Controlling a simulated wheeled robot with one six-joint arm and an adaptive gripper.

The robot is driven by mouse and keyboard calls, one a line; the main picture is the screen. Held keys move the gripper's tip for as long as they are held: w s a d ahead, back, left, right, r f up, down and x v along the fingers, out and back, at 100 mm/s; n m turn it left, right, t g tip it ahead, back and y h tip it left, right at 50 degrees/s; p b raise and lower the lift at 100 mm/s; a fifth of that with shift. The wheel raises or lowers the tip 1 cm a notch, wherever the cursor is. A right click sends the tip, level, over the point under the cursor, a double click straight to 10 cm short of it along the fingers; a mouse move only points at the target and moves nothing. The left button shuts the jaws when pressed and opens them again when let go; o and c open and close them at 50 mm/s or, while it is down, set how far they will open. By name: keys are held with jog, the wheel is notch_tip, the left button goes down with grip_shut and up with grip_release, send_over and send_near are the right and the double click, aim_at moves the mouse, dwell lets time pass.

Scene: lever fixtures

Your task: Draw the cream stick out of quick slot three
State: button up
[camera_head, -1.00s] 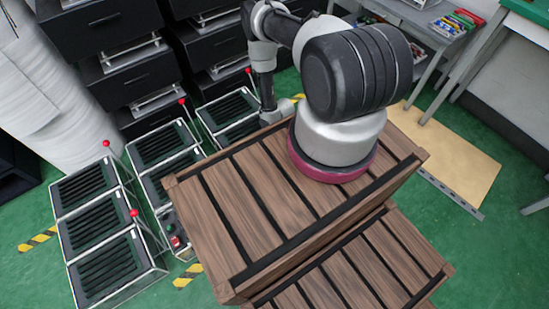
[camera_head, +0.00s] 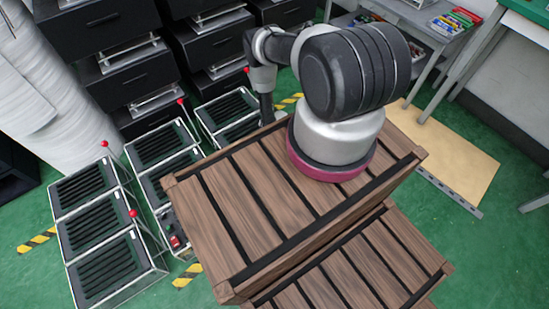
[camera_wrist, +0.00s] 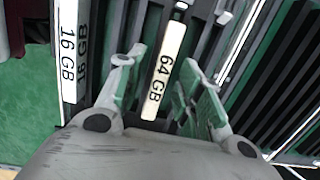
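In the wrist view, a cream stick (camera_wrist: 168,62) marked "64 GB" stands upright in a dark slotted fixture. My gripper (camera_wrist: 162,57) has its two green-padded fingers spread on either side of this stick, with visible gaps to it. No hold on it shows. A second pale stick (camera_wrist: 68,45), marked "16 GB", stands to the left, outside the fingers. No slot number is readable. In the head view, my gripper and both sticks are hidden or too small to make out.
In the head view, slotted black racks (camera_head: 103,232) with red-knobbed levers (camera_head: 133,213) stand on the green floor at left. Black drawer units (camera_head: 123,72) rise behind them. A grey bench (camera_head: 432,28) with colourful items is at back right.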

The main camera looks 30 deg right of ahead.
grip_shut()
jog(key=c, duration=0.6)
grip_release()
jog(key=shift+r, duration=0.65)
grip_shut()
jog(key=shift+r, duration=1.6)
jog(key=shift+r, duration=1.05)
